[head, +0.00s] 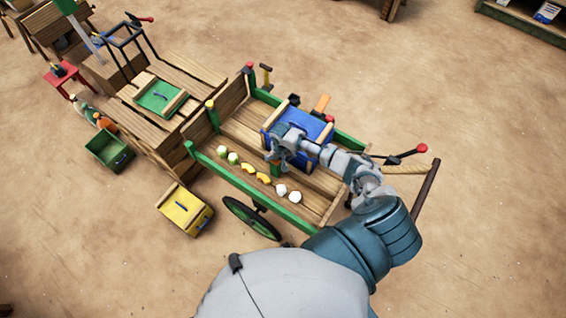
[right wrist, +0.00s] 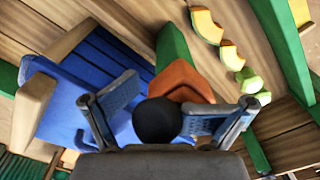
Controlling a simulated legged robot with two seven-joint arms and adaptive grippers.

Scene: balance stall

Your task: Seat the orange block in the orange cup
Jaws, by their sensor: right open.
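In the right wrist view an orange block-like thing (right wrist: 182,82) lies just beyond and between the fingers of my right gripper (right wrist: 165,118). A dark round knob (right wrist: 157,120) stands in front of it; I cannot tell whether they are joined. The fingers are spread, and I see no grip on either. In the head view my right gripper (head: 284,148) is over the cart beside the blue box and hides what is below it. Another orange piece (head: 321,104) shows at the far side of the blue box. I cannot make out the orange cup for certain. My left gripper is not in view.
The blue box (head: 306,128) stands on the cart close to my right gripper, also in the right wrist view (right wrist: 85,90). Melon slices (head: 263,177) and pale pieces (head: 295,197) line the near side. A green rail (head: 250,190) edges the cart. A yellow box (head: 184,210) stands on the ground.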

